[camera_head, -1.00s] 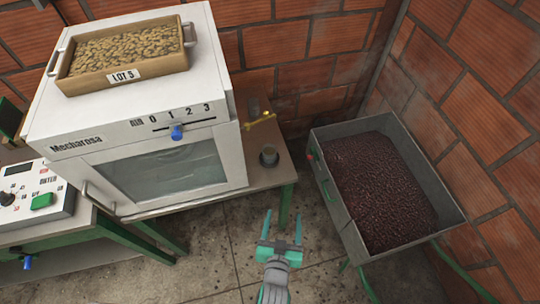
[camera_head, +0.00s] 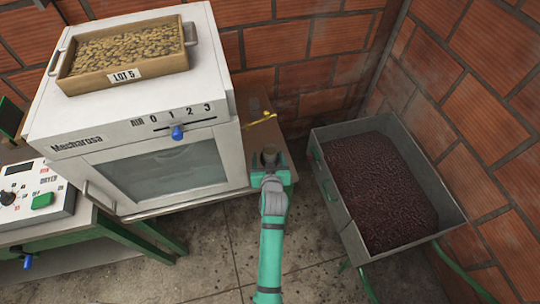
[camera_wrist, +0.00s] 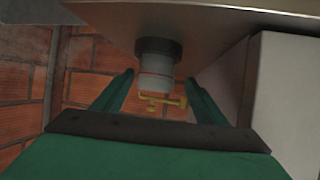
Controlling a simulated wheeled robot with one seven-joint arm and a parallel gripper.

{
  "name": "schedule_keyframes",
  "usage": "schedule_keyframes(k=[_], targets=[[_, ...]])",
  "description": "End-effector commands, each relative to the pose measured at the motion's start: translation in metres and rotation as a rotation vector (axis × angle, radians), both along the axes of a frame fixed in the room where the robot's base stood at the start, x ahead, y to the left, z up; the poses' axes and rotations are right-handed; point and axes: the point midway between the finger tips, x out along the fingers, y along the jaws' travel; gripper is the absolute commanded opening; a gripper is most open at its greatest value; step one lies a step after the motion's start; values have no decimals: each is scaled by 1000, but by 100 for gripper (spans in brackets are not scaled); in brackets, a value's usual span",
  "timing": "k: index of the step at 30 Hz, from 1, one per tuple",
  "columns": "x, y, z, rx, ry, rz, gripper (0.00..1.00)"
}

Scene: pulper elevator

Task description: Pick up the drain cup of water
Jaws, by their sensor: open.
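The drain cup (camera_head: 270,151) is a small grey cup standing on the brown table beside the white machine, near the table's right corner. Whether it holds water cannot be made out. My gripper (camera_head: 269,162) is open at the cup, with a green finger on either side of it in the head view. In the wrist view, which is turned over, the pale cup (camera_wrist: 158,62) with a dark band shows between the spread fingers of my gripper (camera_wrist: 158,92). I cannot tell whether either finger touches it.
The white machine (camera_head: 165,165) stands close to the left of the cup. A brass tap (camera_head: 262,119) sticks out behind the cup. A metal bin (camera_head: 345,215) of dark red cherries stands to the right. A tray (camera_head: 122,74) labelled LOT 5 sits on the machine.

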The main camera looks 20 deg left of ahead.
Motion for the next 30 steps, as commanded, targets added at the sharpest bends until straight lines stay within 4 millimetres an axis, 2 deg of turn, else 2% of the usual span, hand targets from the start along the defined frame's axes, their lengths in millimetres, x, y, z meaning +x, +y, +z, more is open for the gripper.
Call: schedule_keyframes(k=[3,10,15,19,29,30], targets=[[12,5,-6,0,-1,0,66],[25,8,-11,1,-1,-1,66],[49,11,-18,2,0,-2,66],[61,16,-25,2,0,-2,66],[65,18,-27,1,-1,-1,66],[65,18,-27,1,-1,-1,56]])
